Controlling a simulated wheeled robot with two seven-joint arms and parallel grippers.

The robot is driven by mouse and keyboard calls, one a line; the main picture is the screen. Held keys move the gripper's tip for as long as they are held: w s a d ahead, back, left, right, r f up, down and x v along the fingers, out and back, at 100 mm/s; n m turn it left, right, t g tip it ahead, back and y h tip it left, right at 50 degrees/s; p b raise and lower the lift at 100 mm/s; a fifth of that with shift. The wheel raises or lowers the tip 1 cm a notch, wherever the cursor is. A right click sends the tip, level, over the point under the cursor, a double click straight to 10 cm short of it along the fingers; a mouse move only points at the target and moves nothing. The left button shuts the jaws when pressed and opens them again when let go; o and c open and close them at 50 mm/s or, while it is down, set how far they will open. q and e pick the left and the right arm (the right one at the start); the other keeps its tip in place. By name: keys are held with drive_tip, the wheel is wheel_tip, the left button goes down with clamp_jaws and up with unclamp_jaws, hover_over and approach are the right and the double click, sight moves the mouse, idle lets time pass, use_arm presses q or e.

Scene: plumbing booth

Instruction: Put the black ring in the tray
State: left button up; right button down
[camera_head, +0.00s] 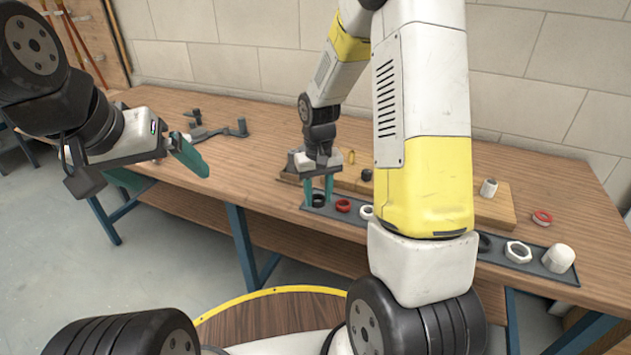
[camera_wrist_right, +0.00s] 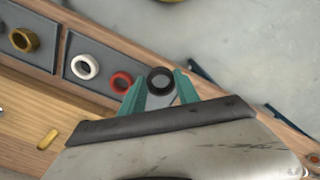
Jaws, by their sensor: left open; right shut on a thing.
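The black ring (camera_head: 319,200) is held between the teal fingers of my right gripper (camera_head: 318,192), at the left end of the grey tray (camera_head: 335,216). In the right wrist view the black ring (camera_wrist_right: 160,80) shows between the fingertips (camera_wrist_right: 160,92), beside a red ring. The tray (camera_wrist_right: 92,48) holds a red ring (camera_head: 343,205) and a white ring (camera_head: 366,212). I cannot tell whether the black ring touches the tray floor. My left gripper (camera_head: 158,168) is open and empty, in front of the table's left part.
My right arm hides the middle of the wooden table (camera_head: 250,170). At the right stand a white nut (camera_head: 518,252), a white cap (camera_head: 558,258) and a red ring (camera_head: 542,217). A wooden board (camera_head: 490,210) lies behind the tray. Dark fittings (camera_head: 215,131) lie at the back left.

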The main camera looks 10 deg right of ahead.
drive_tip(key=w+d, duration=0.2)
drive_tip(key=w, duration=0.1)
drive_tip(key=w+d, duration=0.1)
drive_tip(key=shift+w+f, duration=0.3)
drive_tip(key=shift+f, duration=1.7)
drive_tip(key=shift+f, duration=0.15)
drive_tip(key=c, duration=0.9)
unclamp_jaws()
